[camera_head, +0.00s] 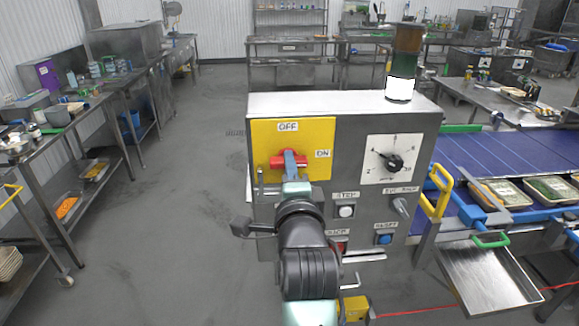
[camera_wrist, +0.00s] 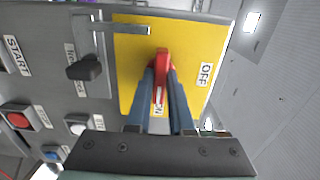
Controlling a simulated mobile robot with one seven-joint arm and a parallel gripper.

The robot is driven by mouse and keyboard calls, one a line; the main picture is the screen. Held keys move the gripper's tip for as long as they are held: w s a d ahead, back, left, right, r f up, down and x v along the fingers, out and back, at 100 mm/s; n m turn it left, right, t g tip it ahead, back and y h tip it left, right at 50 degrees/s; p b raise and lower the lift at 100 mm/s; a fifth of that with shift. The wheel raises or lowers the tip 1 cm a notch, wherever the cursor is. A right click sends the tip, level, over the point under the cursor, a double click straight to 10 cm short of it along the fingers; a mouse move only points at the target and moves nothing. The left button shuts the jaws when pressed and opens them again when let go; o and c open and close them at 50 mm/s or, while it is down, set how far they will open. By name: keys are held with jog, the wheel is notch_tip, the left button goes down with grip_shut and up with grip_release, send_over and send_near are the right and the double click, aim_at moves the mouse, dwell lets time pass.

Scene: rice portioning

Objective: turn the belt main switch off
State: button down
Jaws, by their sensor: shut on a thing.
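The main switch is a red rotary handle (camera_head: 274,162) on a yellow plate (camera_head: 262,135) at the upper left of the grey control box. The OFF label (camera_head: 288,127) is above the handle and the ON label (camera_head: 322,154) is to its right. The handle lies roughly level, in line with ON. My gripper (camera_head: 290,160) reaches the plate and covers part of the handle. In the wrist view, the red handle (camera_wrist: 162,58) sits between the blue fingers of my gripper (camera_wrist: 163,80), which are shut on it. The OFF label (camera_wrist: 205,74) shows at the right there.
The control box (camera_head: 350,105) also carries a black selector knob (camera_head: 393,161), push buttons (camera_head: 345,211) and a grey lever (camera_head: 401,208). A signal lamp (camera_head: 400,85) stands on top. A blue belt (camera_head: 500,155) with filled trays runs at the right. Floor at the left is clear.

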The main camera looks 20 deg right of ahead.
dwell(0.3)
jog(key=n+b, duration=0.1)
jog(key=n, duration=0.3)
jog(key=shift+f+n, duration=0.1)
jog(key=shift+n, duration=0.3)
jog(key=n+b, duration=0.1)
jog(key=n, duration=0.3)
jog(key=shift+n, duration=0.3)
jog(key=n+b, duration=0.1)
jog(key=n, duration=0.3)
jog(key=shift+n+b, duration=0.5)
jog(key=shift+n, duration=1.7)
jog(key=c, duration=0.8)
grip_release()
